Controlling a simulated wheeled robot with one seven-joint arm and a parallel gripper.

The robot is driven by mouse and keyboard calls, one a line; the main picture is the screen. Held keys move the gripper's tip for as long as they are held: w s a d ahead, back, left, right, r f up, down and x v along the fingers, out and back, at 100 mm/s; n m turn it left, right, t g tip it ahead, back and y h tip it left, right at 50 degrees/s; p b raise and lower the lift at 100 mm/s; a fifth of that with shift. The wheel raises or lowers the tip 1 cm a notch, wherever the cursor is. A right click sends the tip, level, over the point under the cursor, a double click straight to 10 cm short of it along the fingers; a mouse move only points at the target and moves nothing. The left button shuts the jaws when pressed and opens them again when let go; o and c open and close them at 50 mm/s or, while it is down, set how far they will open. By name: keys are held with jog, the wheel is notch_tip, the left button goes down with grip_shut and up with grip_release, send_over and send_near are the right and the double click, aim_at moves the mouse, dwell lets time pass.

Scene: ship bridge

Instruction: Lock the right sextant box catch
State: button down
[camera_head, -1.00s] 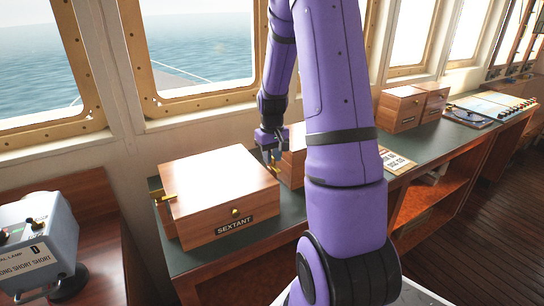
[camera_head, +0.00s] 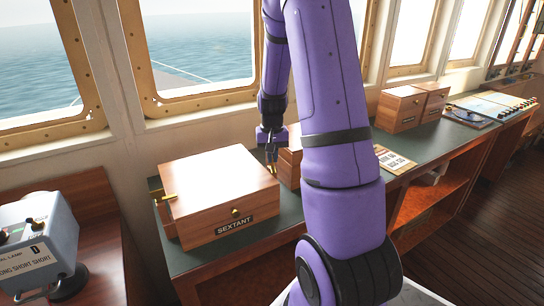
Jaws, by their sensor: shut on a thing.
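The sextant box (camera_head: 205,214) is a closed wooden box with a pale, glossy lid, standing on the green counter. Its front bears a SEXTANT label (camera_head: 234,226) and a small brass knob (camera_head: 235,211). A brass catch (camera_head: 166,198) shows on its left side. My gripper (camera_head: 271,168) points down at the box's back right corner. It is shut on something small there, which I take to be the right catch. The right side of the box and that catch are mostly hidden from this view.
Another wooden box (camera_head: 289,169) stands just right of my gripper, partly behind my arm. More wooden boxes (camera_head: 400,110) and a white printed card (camera_head: 392,160) lie further right. A grey lamp box (camera_head: 38,240) stands at the left. Windows line the back.

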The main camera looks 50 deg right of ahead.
jog(key=m, duration=0.6)
jog(key=shift+m, duration=0.3)
jog(key=m, duration=0.3)
jog(key=shift+m, duration=1.9)
jog(key=c, duration=1.3)
grip_release()
notch_tip(320, 180, up, 11)
jog(key=shift+f, duration=0.1)
